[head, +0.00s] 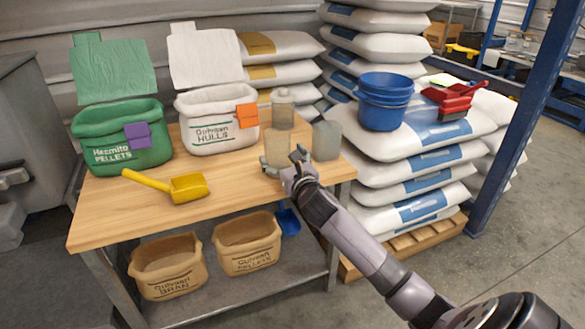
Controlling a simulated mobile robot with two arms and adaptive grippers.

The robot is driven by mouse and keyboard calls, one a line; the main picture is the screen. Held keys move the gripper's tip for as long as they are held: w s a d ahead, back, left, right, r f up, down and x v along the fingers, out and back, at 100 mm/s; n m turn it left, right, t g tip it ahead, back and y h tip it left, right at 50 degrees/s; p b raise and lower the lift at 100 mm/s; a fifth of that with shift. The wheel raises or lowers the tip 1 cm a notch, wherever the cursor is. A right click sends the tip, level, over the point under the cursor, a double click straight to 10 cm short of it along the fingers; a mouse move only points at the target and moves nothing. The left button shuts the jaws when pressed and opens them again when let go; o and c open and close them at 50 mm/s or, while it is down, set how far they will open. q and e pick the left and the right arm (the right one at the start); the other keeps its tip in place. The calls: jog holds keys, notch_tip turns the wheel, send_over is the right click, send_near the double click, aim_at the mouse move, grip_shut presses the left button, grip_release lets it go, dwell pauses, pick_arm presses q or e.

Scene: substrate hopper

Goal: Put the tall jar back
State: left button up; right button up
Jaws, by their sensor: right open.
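Three translucent jars stand close together at the right end of the wooden table. The back jar (283,112) has a knobbed lid and looks the tallest. A front jar (277,144) with a tan tint stands before it, and a greyish jar (326,141) stands to the right near the table's edge. My right gripper (281,159) is open at the front jar, with its fingers low around or just before it; I cannot tell whether they touch it. The gripper hides the front jar's base. My left gripper is not in view.
On the table (225,199) are a green pellets bin (121,140), a white hulls bin (208,128) and a yellow scoop (180,188). The table's front middle is clear.

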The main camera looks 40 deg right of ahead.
jog(key=p+v, duration=0.1)
jog(key=v, duration=0.7)
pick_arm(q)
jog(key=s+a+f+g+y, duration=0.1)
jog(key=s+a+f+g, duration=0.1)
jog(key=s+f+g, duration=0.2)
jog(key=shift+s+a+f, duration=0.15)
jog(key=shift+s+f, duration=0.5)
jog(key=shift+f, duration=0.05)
pick_arm(e)
jog(key=s+a+f+m+g+y, duration=0.2)
jog(key=s+a+f+m+g, duration=0.2)
jog(key=s+a+f+m, duration=0.4)
jog(key=s+a+f+m+g+y, duration=0.3)
jog(key=s+a+f+m+g, duration=0.2)
jog(key=s+a+m, duration=0.9)
notch_tip(320, 180, down, 3)
jog(key=m, duration=0.9)
jog(key=shift+a+y, duration=0.3)
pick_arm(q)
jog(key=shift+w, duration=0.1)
pick_arm(e)
jog(key=shift+s, duration=0.1)
